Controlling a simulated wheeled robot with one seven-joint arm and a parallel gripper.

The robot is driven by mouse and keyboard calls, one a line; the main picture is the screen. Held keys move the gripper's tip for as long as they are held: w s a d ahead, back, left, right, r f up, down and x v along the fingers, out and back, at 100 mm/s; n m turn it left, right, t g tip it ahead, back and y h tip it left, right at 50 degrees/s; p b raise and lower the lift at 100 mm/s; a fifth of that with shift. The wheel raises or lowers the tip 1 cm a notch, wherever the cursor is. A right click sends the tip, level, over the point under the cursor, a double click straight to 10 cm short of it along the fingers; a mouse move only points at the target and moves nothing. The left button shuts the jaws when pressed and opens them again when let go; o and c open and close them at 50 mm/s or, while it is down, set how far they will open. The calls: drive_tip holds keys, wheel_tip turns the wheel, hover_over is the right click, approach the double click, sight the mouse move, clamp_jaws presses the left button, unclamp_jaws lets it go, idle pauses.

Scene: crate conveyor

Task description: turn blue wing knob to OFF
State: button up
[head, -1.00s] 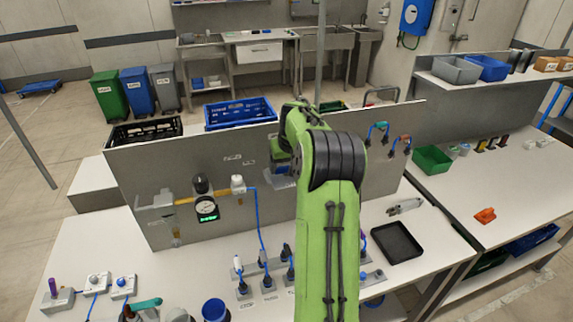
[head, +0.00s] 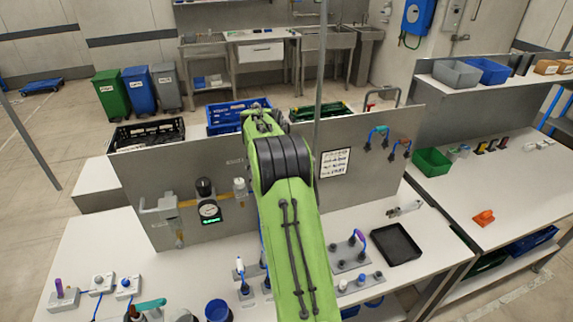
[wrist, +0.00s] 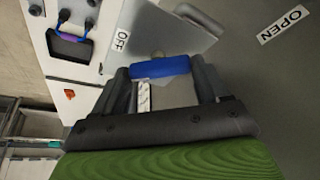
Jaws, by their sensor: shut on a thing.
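The blue wing knob (wrist: 160,67) shows in the wrist view as a blue bar between the two dark fingers of my gripper (wrist: 160,72). The fingers are shut on it, one at each end. An OFF label (wrist: 121,40) is up and left of the knob, and an OPEN label (wrist: 284,25) is farther off at the upper right. In the head view my arm hides the knob and my gripper. I cannot tell exactly where the knob points.
The grey upright panel (head: 375,185) carries a gauge (head: 209,211) on the left and a printed sheet (head: 334,163) on the right. A black tray (head: 396,244) and several small fixtures stand on the white bench. A thin pole (head: 319,95) rises close to my arm.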

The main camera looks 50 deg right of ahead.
drive_tip(key=m+p, duration=0.1)
drive_tip(key=m+g+p, duration=0.1)
drive_tip(key=m, duration=0.1)
drive_tip(key=shift+w+r+m, duration=0.15)
drive_tip(key=shift+m, duration=0.15)
drive_tip(key=shift+w+m+g+y+p, duration=0.15)
drive_tip(key=shift+m+g, duration=0.3)
drive_tip(key=shift+m, duration=0.6)
drive_tip(key=shift+s+m+g+y+p, duration=0.15)
drive_tip(key=shift+m+g, duration=0.3)
drive_tip(key=shift+m, duration=0.6)
drive_tip(key=o, duration=1.1)
drive_tip(key=shift+c, duration=0.2)
